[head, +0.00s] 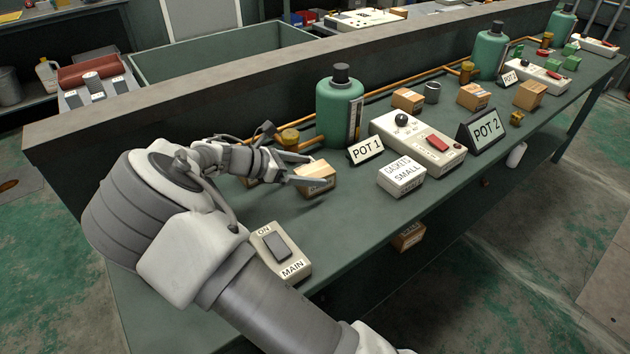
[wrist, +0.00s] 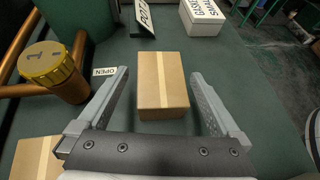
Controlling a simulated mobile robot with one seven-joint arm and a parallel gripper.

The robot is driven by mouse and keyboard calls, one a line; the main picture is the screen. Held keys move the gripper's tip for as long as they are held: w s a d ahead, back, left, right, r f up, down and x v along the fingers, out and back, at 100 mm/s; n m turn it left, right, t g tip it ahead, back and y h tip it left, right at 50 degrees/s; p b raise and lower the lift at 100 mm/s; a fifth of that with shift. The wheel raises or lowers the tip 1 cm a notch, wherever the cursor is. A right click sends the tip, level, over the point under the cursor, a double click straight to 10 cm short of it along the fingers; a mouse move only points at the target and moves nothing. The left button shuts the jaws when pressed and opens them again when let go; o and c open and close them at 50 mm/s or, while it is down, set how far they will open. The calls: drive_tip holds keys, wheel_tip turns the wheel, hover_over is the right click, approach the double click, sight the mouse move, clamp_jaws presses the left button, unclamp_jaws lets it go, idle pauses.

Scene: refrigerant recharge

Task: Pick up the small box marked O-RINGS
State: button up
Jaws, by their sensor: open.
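A small brown cardboard box (head: 316,187) stands on the green bench, left of the POT 1 sign. In the wrist view this box (wrist: 162,84) has a pale tape stripe and sits between the two fingers, with gaps on both sides. My gripper (head: 319,170) is open around it and not closed on it; the fingers also show in the wrist view (wrist: 160,76). The print on the box's front is too small to read, so I cannot tell if it says O-RINGS. Another brown box (wrist: 37,157) shows at the lower left of the wrist view.
A white GASKETS SMALL box (head: 401,178), the POT 1 sign (head: 366,149) and a green tank (head: 339,108) stand near. A brass-capped valve (wrist: 50,66) is left of the fingers. More brown boxes (head: 474,96) lie farther right. A MAIN switch (head: 281,251) is in front.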

sight(325, 172)
drive_tip(key=shift+b+x, duration=0.55)
drive_tip(key=shift+x, duration=2.1)
drive_tip(key=c, duration=1.4)
drive_tip(key=shift+r, duration=0.1)
